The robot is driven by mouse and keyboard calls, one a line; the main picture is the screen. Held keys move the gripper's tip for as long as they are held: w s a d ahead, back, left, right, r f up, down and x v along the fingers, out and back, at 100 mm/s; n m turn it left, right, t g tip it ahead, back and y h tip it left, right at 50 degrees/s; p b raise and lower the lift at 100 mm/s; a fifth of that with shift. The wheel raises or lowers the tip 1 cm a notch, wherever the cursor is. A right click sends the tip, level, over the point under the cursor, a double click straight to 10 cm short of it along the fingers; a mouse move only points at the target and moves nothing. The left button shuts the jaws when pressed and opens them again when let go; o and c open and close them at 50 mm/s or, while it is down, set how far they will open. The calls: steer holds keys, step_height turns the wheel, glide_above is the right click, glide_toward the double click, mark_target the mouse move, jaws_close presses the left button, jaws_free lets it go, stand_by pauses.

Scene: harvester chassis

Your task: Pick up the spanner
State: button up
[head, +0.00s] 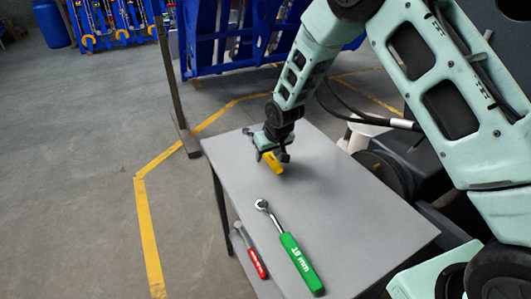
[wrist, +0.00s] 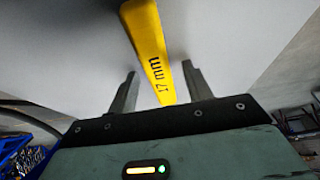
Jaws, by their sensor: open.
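A tool with a yellow handle (head: 272,162) lies near the far left edge of the grey table (head: 340,215). In the wrist view its yellow handle (wrist: 152,45) reads "17 mm" and runs between my two fingers. My gripper (head: 271,148) is open and points down over this tool, one finger on each side of the handle. My gripper in the wrist view (wrist: 160,82) shows a gap on both sides of the handle.
A spanner with a green handle (head: 300,263) and a smaller red-handled tool (head: 256,263) lie at the near end of the table. A dark post (head: 175,80) stands beyond the table's left side. Blue racks (head: 215,45) stand at the back. The table's middle is clear.

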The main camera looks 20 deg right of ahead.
steer(key=shift+f, duration=0.15)
jaws_close()
step_height(320, 180, up, 10)
steer(key=shift+r+b, duration=0.2)
steer(key=shift+b, duration=0.15)
stand_by(0.3)
steer(key=c, duration=0.7)
jaws_free()
steer(key=shift+c, duration=0.2)
jaws_close()
